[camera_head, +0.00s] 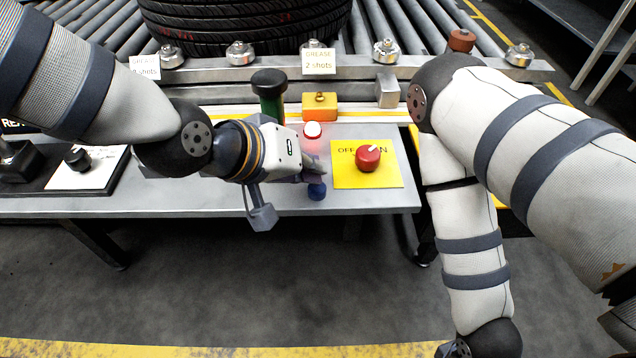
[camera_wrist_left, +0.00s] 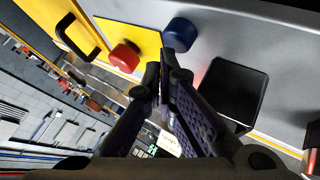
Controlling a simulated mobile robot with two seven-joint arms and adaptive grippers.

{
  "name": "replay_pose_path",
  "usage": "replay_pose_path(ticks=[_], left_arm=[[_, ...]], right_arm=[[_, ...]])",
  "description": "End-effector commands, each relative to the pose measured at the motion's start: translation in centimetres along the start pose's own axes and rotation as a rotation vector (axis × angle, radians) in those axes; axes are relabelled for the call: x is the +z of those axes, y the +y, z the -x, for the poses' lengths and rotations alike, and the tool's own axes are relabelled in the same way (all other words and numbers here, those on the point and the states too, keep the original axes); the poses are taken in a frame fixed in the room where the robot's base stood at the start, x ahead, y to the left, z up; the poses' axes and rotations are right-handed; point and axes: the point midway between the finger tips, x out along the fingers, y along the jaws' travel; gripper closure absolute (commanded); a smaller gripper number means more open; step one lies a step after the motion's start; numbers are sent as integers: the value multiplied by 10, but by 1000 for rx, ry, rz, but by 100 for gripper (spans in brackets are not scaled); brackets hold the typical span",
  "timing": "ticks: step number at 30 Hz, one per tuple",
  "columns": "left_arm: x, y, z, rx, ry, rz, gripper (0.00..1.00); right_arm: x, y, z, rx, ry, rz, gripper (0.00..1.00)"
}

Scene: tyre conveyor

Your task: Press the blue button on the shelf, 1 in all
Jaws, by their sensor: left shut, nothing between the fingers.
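The blue button (camera_head: 317,192) is a small round knob near the front edge of the grey shelf (camera_head: 222,203), just left of the yellow panel. In the left wrist view, the blue button (camera_wrist_left: 180,35) shows just beyond the fingertips. My left gripper (camera_head: 316,171) is shut and empty, its fingers at the back of the button in the head view. In the left wrist view, my left gripper (camera_wrist_left: 161,66) has its tips close to the button's edge; I cannot tell whether they touch. The right arm is on the right; its gripper is out of view.
A yellow panel (camera_head: 345,178) with a red switch (camera_head: 368,158) lies right of the button. A white-topped red lamp (camera_head: 312,130), an orange block (camera_head: 320,106) and a green-black cylinder (camera_head: 269,95) stand behind. A tyre (camera_head: 245,22) lies on the rollers.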

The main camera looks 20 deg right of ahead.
Motion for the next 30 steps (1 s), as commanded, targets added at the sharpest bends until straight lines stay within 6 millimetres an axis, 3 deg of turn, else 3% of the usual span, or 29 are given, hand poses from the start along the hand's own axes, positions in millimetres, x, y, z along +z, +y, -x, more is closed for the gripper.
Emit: replay_pose_path(ticks=[11,24,30], left_arm=[[-4,4,5,0,3,-2,100],[-28,27,37,0,10,-7,100],[-29,29,40,0,4,-2,100]], right_arm=[[-3,0,4,-1,14,0,60],[-19,-1,29,-4,93,1,60],[-20,-1,31,-4,100,1,60]])
